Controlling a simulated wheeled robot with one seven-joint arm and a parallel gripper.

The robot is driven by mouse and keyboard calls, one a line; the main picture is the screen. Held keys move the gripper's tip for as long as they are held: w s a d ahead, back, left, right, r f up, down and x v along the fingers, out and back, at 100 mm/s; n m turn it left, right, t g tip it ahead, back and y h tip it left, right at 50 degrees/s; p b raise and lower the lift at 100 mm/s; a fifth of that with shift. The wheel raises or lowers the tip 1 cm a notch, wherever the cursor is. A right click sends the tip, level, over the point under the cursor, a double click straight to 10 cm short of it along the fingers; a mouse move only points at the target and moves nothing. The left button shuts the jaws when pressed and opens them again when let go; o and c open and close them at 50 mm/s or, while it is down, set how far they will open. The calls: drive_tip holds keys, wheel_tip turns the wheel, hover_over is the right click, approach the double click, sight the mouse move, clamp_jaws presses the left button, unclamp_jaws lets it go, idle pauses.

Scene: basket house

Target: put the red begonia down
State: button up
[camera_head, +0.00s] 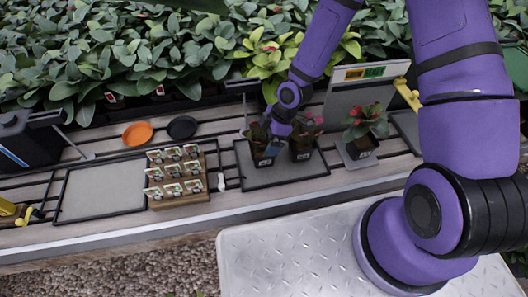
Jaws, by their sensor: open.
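Three small dark pots with plants stand at the middle right of the bench in the head view. The left potted plant (257,134) has dark reddish leaves. The middle potted plant (304,139) has pinkish-red flowers. Both stand on a dark-rimmed grey tray (283,173). The right potted plant (364,129) has red flowers and stands on a small grey plate (358,160). I cannot tell for certain which is the red begonia. My gripper (271,149) is open, low at the tray, against or just beside the left pot. Its fingertips are partly hidden by leaves.
An empty grey tray (100,190) lies on the left, beside a wooden block with several labelled cards (177,204). An orange dish (137,133) and a black dish (182,127) lie behind. A panel with a display (364,72) stands behind the right plants.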

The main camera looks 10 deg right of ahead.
sight(261, 149)
drive_tip(key=shift+x, duration=3.4)
drive_tip(key=shift+d, duration=0.1)
drive_tip(key=c, duration=0.9)
drive_tip(key=shift+r, duration=0.15)
wheel_tip(261, 149, up, 10)
drive_tip(key=shift+f, duration=0.2)
drive_tip(key=shift+w+r, duration=0.1)
